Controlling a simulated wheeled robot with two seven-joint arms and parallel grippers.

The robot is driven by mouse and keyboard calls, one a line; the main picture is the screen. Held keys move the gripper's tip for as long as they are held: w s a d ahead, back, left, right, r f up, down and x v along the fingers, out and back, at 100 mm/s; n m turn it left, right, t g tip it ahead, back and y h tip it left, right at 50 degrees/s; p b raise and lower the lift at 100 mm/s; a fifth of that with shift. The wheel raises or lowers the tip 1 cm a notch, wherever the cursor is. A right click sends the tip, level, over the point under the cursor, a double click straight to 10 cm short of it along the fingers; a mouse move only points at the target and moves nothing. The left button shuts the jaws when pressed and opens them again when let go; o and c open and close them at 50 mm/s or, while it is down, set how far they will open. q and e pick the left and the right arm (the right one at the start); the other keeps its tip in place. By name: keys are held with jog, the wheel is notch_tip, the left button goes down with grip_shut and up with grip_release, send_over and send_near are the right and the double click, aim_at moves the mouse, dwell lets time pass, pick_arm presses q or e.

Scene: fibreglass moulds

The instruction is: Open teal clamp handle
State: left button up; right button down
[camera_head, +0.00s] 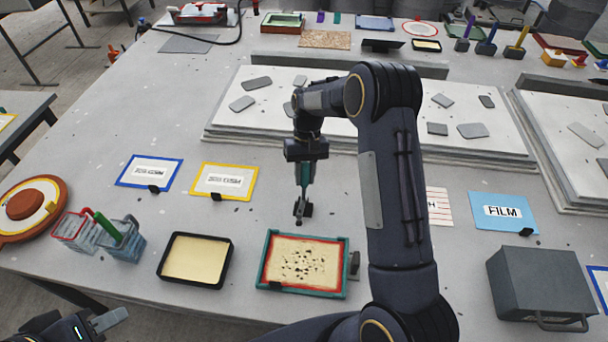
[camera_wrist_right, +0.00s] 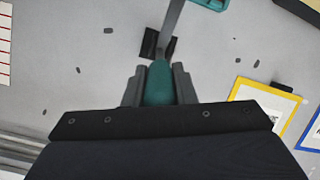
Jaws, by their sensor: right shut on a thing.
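The clamp's teal handle (camera_head: 305,172) stands roughly upright on the table in the head view, with a small dark clamp base (camera_head: 303,209) below it. My right gripper (camera_head: 306,163) reaches down from above and is shut on the teal handle. In the right wrist view the rounded teal handle (camera_wrist_right: 159,84) sits between the two grey fingers. Beyond it are the dark base (camera_wrist_right: 150,44) and a grey metal bar (camera_wrist_right: 173,20); the upper part is cut off. My left gripper (camera_head: 106,320) is partly in view at the bottom left, empty-looking, its opening unclear.
A teal-framed tray (camera_head: 262,263) and a black tray (camera_head: 231,262) lie in front of the clamp. Yellow-framed (camera_head: 195,180) and blue-framed (camera_head: 121,176) cards lie to the left. A grey box (camera_head: 543,277) stands at right. Pale mould boards (camera_head: 240,131) lie behind.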

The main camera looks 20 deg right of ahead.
jog(key=shift+w+d+f+g+y, duration=0.3)
jog(key=shift+w+g+y, duration=0.15)
jog(key=shift+g, duration=0.2)
jog(key=shift+w+d+f+g+y, duration=0.25)
jog(key=shift+w+f+g+y, duration=0.15)
jog(key=shift+g, duration=0.25)
jog(key=shift+r, duration=0.1)
jog(key=c, duration=1.2)
grip_release()
jog(key=shift+w, duration=0.1)
jog(key=shift+w+d+r+b, duration=0.15)
jog(key=shift+w+r+b, duration=0.1)
jog(key=shift+r+b, duration=0.1)
jog(key=shift+b+v, duration=0.7)
jog(key=shift+v, duration=2.75)
